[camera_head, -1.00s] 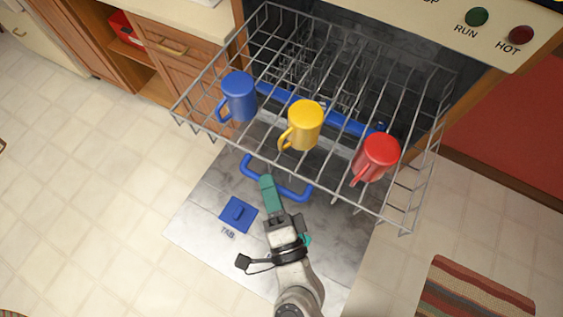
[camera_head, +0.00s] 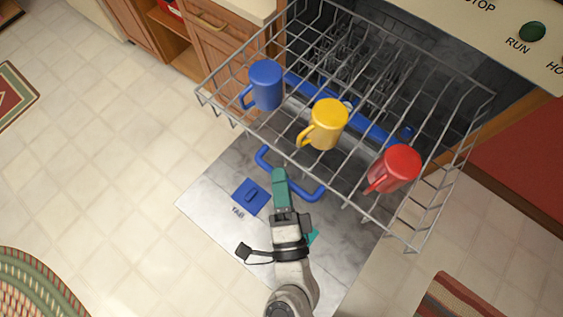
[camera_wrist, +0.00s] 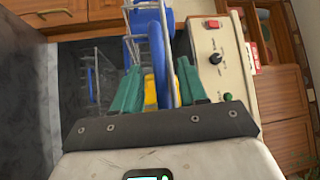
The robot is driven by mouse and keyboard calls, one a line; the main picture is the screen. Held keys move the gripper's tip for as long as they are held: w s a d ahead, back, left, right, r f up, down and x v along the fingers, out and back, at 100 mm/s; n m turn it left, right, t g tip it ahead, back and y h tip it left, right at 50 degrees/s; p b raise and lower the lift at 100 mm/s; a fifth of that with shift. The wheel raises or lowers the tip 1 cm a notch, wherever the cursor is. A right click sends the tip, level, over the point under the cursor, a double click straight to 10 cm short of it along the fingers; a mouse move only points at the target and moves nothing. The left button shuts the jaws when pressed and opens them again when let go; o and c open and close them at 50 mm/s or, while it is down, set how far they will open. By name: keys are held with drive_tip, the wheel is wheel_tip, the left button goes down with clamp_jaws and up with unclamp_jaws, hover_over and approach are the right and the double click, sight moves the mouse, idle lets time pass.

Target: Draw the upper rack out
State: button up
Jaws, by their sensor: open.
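The upper rack (camera_head: 305,172) is a grey wire basket standing out from the dishwasher, over the lowered door. It carries a blue mug (camera_head: 266,86), a yellow mug (camera_head: 327,124) and a red mug (camera_head: 395,169). A blue handle (camera_head: 315,193) shows at its front edge. My gripper (camera_head: 280,174) is open, its teal fingers at the handle in the head view. In the wrist view my gripper (camera_wrist: 158,78) has its two fingers apart, with blue bar and grey wire showing between them. Whether the fingers touch the handle, I cannot tell.
The lowered door (camera_head: 212,205) bears a blue tab (camera_head: 251,197). Wooden cabinets (camera_head: 222,40) stand at the left of the machine, a red panel (camera_head: 530,165) at the right. Rugs (camera_head: 40,285) lie on the pale tiled floor, which is mostly clear at left.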

drive_tip(key=b+v, duration=0.3)
drive_tip(key=v, duration=0.7)
drive_tip(key=shift+s, duration=0.4)
